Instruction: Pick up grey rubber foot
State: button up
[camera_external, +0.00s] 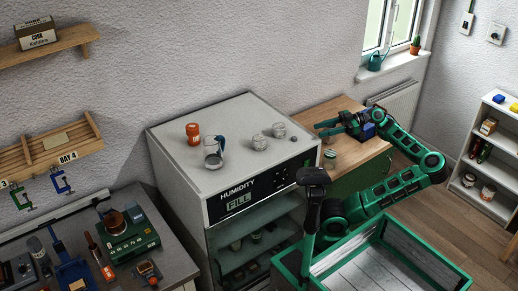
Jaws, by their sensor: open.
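I cannot pick out the grey rubber foot for certain. Small greyish round objects, one paler (279,130) and one beside it (259,142), sit on top of the white humidity cabinet (240,115), but they are too small to identify. My gripper (321,130) is at the end of the green arm, above the wooden counter (345,108) just right of the cabinet. It is open, and I see nothing held between its fingers. Part of the counter is hidden behind my arm.
An orange-capped bottle (193,134) and a glass jug (213,155) stand on the cabinet's left half. A small jar (330,158) stands at the counter's near edge. A cluttered workbench (175,262) is at lower left, a shelf (482,165) at right.

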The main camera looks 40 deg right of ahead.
aim_at(300, 139)
jog(key=shift+x, duration=5.45)
jog(key=shift+s, duration=0.1)
grip_shut()
